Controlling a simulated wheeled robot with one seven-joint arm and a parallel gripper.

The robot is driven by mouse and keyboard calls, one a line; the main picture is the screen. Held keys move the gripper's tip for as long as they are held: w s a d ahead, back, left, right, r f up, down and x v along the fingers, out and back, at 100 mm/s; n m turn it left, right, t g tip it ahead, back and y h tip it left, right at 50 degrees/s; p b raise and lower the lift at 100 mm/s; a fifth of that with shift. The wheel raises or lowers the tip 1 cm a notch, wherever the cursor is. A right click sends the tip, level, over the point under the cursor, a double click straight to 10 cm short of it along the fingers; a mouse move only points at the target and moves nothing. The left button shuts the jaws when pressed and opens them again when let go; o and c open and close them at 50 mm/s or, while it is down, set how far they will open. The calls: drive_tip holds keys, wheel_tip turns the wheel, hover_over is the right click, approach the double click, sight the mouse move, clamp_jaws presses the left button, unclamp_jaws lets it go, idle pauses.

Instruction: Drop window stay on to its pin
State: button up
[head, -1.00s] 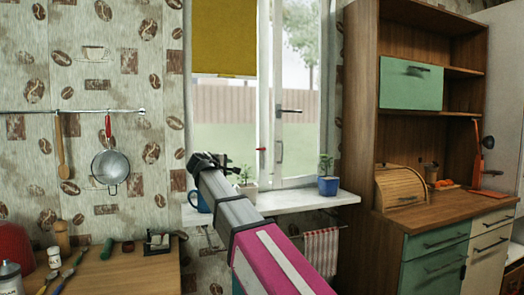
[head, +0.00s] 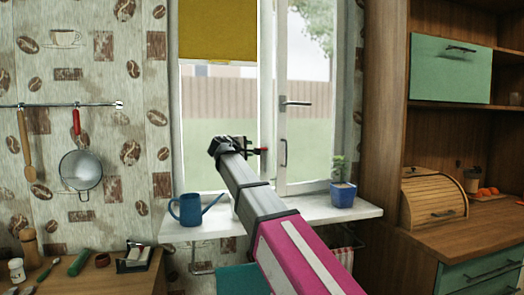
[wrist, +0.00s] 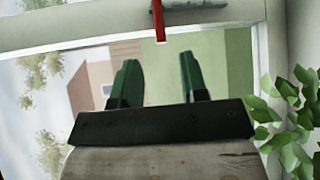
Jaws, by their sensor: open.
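The window stay shows as a small red-ended piece (head: 262,150) by the window's middle post in the head view. In the wrist view a red rod (wrist: 159,22) hangs down at the top centre beside a grey metal part, just beyond my fingertips. My gripper (wrist: 162,78) is open, its two green fingers apart with nothing between them. In the head view my gripper (head: 245,147) is just left of the red piece; I cannot tell whether they touch. I cannot make out the pin.
On the sill (head: 280,214) stand a blue watering can (head: 190,209) at the left and a blue plant pot (head: 343,194) at the right. Leaves (wrist: 288,125) come close at the right of the wrist view. The window sash (head: 302,100) has a handle. A wooden cabinet stands at right.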

drive_tip(key=x, duration=0.9)
drive_tip(key=shift+d, duration=0.1)
clamp_jaws()
